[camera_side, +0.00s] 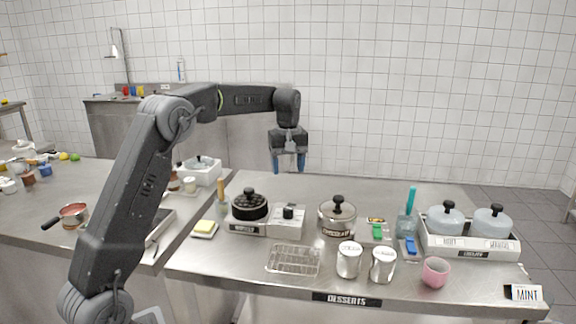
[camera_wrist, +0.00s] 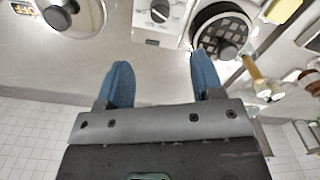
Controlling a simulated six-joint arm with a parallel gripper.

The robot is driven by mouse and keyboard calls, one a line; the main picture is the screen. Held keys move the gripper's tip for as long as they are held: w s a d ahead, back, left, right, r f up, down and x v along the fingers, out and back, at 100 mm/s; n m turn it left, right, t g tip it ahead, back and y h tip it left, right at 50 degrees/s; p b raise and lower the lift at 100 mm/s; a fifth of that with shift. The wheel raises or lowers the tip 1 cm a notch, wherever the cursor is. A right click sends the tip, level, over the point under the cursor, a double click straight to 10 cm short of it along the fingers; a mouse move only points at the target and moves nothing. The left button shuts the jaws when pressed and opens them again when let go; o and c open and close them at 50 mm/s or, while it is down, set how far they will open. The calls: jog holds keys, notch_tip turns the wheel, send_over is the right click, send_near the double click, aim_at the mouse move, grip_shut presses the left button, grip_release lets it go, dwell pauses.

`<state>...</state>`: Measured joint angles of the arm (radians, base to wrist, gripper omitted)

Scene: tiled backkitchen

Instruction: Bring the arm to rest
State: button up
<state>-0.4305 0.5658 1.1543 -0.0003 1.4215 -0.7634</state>
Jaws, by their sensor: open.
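My gripper (camera_side: 289,168) hangs above the back of the steel counter (camera_side: 300,186) in the side view, pointing down. Its two blue fingers also show in the wrist view (camera_wrist: 162,82), spread apart with nothing between them. My gripper is clear of the pots and touches nothing that I can see. My arm is raised and bent, reaching from the lower left toward the back of the counter.
A black pot (camera_side: 249,205) on a white burner unit, a glass-lidded pot (camera_side: 337,215), a wire rack (camera_side: 293,260), two tins (camera_side: 349,260), a pink cup (camera_side: 435,271) and a tray (camera_side: 470,246) with two lidded pots stand on the counter. The counter's back strip is clear.

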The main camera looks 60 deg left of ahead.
jog(key=shift+r, duration=0.1)
dwell(0.3)
jog(key=s+d+r+m+t, duration=0.1)
jog(key=s+d+r+m, duration=0.2)
jog(key=s+d, duration=0.35)
jog(key=s+d+r+m+t, duration=0.2)
jog(key=s+d+r+m, duration=0.15)
jog(key=s+d, duration=0.3)
jog(key=s+d+f+m+t, duration=0.1)
jog(key=s+d+f+m, duration=0.2)
jog(key=s, duration=0.4)
jog(key=s+d+f+m+t, duration=0.1)
jog(key=s+d+f+m, duration=0.1)
jog(key=s+d+m, duration=0.2)
jog(key=s+d, duration=0.2)
jog(key=s, duration=0.2)
jog(key=shift+s+f+t, duration=0.3)
jog(key=shift+f, duration=0.1)
